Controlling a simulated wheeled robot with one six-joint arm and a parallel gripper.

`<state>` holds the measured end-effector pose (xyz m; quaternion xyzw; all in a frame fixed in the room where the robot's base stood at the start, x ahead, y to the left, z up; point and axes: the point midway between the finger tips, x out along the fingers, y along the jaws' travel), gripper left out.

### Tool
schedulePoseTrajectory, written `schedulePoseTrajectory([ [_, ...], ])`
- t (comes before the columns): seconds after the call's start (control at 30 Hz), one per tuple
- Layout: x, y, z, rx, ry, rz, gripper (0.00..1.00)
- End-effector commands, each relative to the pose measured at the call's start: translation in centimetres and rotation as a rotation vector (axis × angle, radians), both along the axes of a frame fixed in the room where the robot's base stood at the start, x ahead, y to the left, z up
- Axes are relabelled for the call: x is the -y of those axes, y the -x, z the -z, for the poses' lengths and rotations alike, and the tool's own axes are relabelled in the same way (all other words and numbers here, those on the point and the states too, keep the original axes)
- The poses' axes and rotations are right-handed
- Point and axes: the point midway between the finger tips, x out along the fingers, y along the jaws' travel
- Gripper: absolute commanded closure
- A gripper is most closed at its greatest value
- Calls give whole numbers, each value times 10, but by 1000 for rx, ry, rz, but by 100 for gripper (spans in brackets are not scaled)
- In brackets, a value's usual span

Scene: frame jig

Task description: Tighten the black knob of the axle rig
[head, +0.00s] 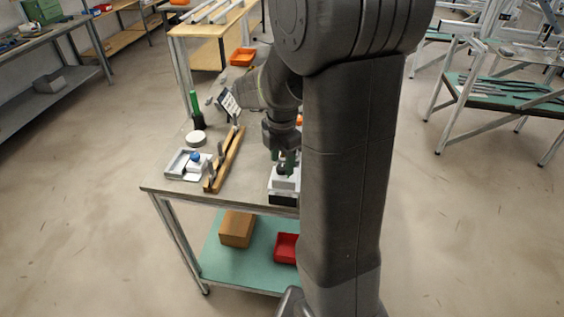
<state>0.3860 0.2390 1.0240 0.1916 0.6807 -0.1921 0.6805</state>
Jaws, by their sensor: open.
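My gripper (284,162) is open and points down over the front right part of the workbench. Directly below it is a small light grey block with a dark lower part (284,184); I cannot tell whether this is the axle rig. The fingers are at or just above its top; contact cannot be made out. I cannot make out a black knob; my arm hides the bench to the right. Left of the gripper, two wooden rails (229,156) lie side by side with grey metal parts standing between them.
A grey tray (176,163) with a blue-topped part (195,156) sits at the bench's left. Behind it stand a green upright piece (196,112) and a white round piece (196,138). A brown box (237,228) and red bin (286,247) are on the lower shelf.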

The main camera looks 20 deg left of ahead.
Motion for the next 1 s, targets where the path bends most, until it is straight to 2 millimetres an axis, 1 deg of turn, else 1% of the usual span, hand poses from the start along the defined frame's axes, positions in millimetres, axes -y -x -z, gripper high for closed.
schedulePoseTrajectory([
  [0.03,0,0,6,-1,2,0,49],
  [0.1,0,0,10,-1,1,0,49],
  [0.2,0,0,14,1,-1,0,49],
  [0.47,0,0,15,1,-1,0,49],
  [0.6,0,0,15,1,-1,0,77],
  [0.7,0,0,15,1,-1,0,94],
  [1.0,0,0,15,1,-1,32,94],
])
